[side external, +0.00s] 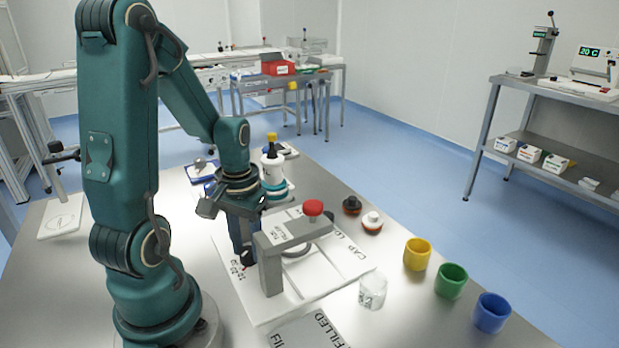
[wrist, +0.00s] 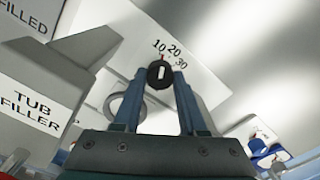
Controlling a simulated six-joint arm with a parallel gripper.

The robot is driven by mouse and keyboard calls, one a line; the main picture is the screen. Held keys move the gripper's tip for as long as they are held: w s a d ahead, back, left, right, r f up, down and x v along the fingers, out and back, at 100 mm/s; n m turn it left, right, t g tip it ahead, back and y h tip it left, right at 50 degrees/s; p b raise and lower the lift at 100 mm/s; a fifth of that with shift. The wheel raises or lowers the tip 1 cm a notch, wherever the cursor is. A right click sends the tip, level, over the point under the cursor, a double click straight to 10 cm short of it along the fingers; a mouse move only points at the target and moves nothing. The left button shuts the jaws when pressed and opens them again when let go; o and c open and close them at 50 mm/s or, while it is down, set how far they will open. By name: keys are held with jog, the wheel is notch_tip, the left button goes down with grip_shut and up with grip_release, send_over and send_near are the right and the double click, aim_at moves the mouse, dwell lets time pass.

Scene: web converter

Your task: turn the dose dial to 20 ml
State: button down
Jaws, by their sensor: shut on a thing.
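The dose dial (wrist: 155,82) is a round black knob with a white bar on it, on a white plate (wrist: 192,82) printed 10, 20 and 30. My gripper (wrist: 160,76) is shut on the dial, with one blue finger on each side of it. In the wrist view the white bar points up the picture. A small red mark (wrist: 163,57) sits just above the knob, by the 10 and left of the 20. The exact reading cannot be told. In the side view my gripper (side external: 245,252) reaches down beside the grey filler frame and mostly covers the dial.
The grey tub filler frame (side external: 270,262) with a red knob (side external: 313,208) stands close beside my gripper. A clear beaker (side external: 373,291) and yellow (side external: 417,254), green (side external: 451,281) and blue (side external: 491,312) cups stand to the right. A white bottle (side external: 273,170) stands behind.

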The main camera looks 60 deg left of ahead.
aim_at(248, 251)
jog(key=m, duration=0.5)
jog(key=shift+m, duration=0.3)
dwell(0.4)
jog(key=shift+c, duration=2.3)
grip_release()
jog(key=shift+r, duration=0.15)
jog(key=shift+r, duration=2.45)
